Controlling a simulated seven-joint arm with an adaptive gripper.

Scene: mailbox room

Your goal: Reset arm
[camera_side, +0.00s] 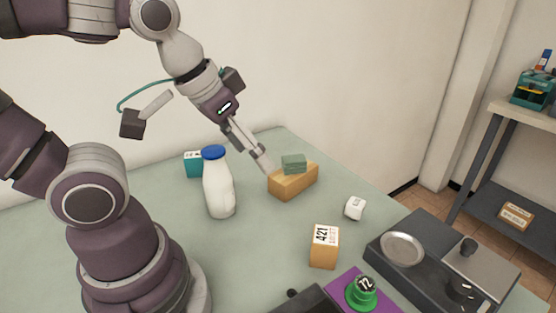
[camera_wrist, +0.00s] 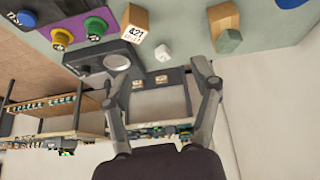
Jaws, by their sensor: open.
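My gripper (camera_side: 262,160) is in the air over the back of the green table, just left of a wooden block (camera_side: 295,184) with a green piece (camera_side: 293,164) on top. In the wrist view my gripper (camera_wrist: 205,72) shows two fingers spread apart with nothing between them. The wooden block (camera_wrist: 222,18) and green piece (camera_wrist: 229,40) are beyond the right finger there. In the side view the fingertips overlap the block's left end; I cannot tell whether they touch it.
A white bottle (camera_side: 219,190) with a blue cap stands left of my gripper, near a teal box (camera_side: 193,164). A white cube (camera_side: 355,208), a block marked 421 (camera_side: 323,247), a dark device with a round plate (camera_side: 402,248) and a green knob (camera_side: 361,294) are at front right. Shelves (camera_side: 510,130) stand right.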

